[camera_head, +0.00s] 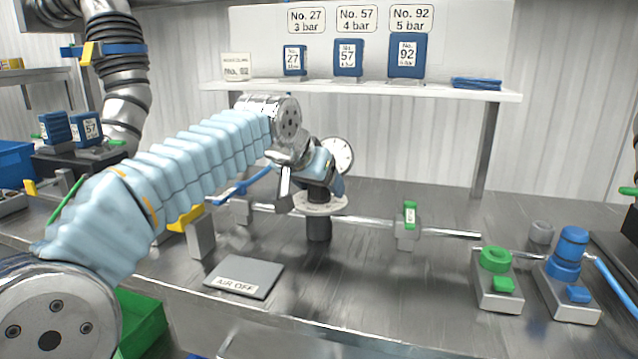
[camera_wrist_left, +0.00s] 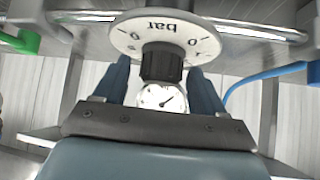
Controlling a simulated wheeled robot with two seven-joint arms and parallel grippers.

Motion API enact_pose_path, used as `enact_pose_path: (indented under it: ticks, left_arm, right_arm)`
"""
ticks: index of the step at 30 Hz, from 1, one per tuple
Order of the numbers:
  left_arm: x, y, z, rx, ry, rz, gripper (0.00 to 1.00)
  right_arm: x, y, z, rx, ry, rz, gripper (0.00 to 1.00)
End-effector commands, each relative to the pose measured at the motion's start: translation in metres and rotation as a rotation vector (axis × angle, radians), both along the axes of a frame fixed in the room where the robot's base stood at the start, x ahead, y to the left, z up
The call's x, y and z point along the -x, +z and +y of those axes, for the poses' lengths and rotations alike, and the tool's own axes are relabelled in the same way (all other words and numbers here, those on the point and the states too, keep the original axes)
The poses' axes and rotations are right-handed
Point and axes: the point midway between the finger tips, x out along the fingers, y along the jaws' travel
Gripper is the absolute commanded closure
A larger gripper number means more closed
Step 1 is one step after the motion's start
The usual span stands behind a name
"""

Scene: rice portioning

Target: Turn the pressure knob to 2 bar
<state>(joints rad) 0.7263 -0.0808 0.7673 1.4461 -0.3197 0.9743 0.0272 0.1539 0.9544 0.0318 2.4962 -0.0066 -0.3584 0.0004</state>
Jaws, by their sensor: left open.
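The pressure knob is a dark knob (camera_wrist_left: 162,62) in the wrist view, in front of a white dial disc (camera_wrist_left: 128,37) marked "bar", which shows upside down. In the head view the white disc (camera_head: 330,208) sits on a dark cylinder (camera_head: 319,230) on the bench. My left gripper (camera_head: 321,184) is there, its blue fingers open on either side of the knob; a gap to the knob shows in the wrist view. The knob's setting cannot be read. A round white gauge (camera_head: 338,154) stands behind, also in the wrist view (camera_wrist_left: 160,98). My right gripper is not in view.
A metal pipe (camera_head: 365,221) crosses the bench, with a green-handled valve (camera_head: 410,217). An "AIR OFF" plate (camera_head: 245,277) lies in front. Green (camera_head: 495,261) and blue (camera_head: 569,255) fittings stand at right. A shelf (camera_head: 440,90) holds blue packs numbered 27, 57 and 92.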

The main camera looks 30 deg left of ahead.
Motion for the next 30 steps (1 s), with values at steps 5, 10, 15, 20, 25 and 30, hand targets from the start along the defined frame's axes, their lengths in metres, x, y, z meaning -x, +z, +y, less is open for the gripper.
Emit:
enact_pose_path:
  ticks: [5,10,15,20,25,30]
  left_arm:
    - [-0.0020,-0.0020,-0.0001,0.000,0.000,-0.001,0.30]
    - [-0.0018,-0.0018,-0.0002,0.000,0.000,0.000,0.36]
    - [-0.0017,-0.0017,-0.0002,0.000,0.000,0.000,0.62]
    - [-0.0017,-0.0017,-0.0002,0.000,0.000,0.000,0.83]
    - [-0.0017,-0.0016,-0.0005,0.000,0.010,0.000,0.83]
    - [-0.0017,-0.0014,-0.0011,0.000,0.059,-0.001,0.83]
  right_arm:
    - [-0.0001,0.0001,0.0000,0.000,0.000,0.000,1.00]
    - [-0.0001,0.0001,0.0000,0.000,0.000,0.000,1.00]
    - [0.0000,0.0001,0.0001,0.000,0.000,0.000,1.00]
    - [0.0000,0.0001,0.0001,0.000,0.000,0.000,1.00]
    - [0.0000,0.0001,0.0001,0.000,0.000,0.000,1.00]
    - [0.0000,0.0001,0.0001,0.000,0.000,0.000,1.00]
